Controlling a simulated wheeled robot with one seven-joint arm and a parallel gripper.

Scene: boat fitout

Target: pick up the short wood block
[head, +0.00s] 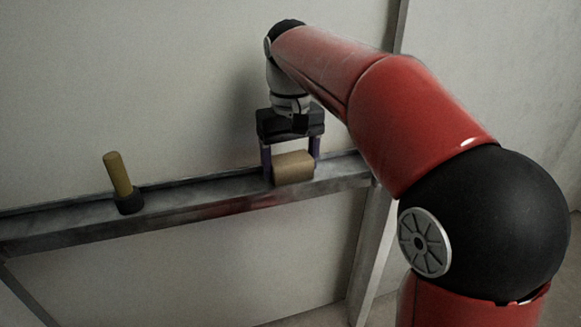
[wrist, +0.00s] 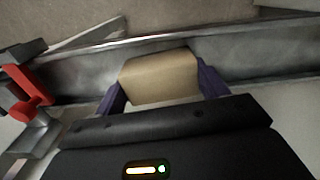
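The short wood block (head: 294,167) is light tan and lies on the grey metal ledge (head: 215,189) along the wall. In the wrist view the block (wrist: 160,78) fills most of the space between the two purple fingers. My gripper (head: 291,163) points down from above, with one finger at each end of the block. In the wrist view my gripper (wrist: 161,85) stands wide, and its fingers are very close to the block's ends. Whether they touch is hard to tell. The block appears to rest on the ledge.
A red and dark grey object (wrist: 30,88) is at the left in the wrist view. The wall (head: 150,80) rises close behind the ledge. The ledge between cylinder and block is clear.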

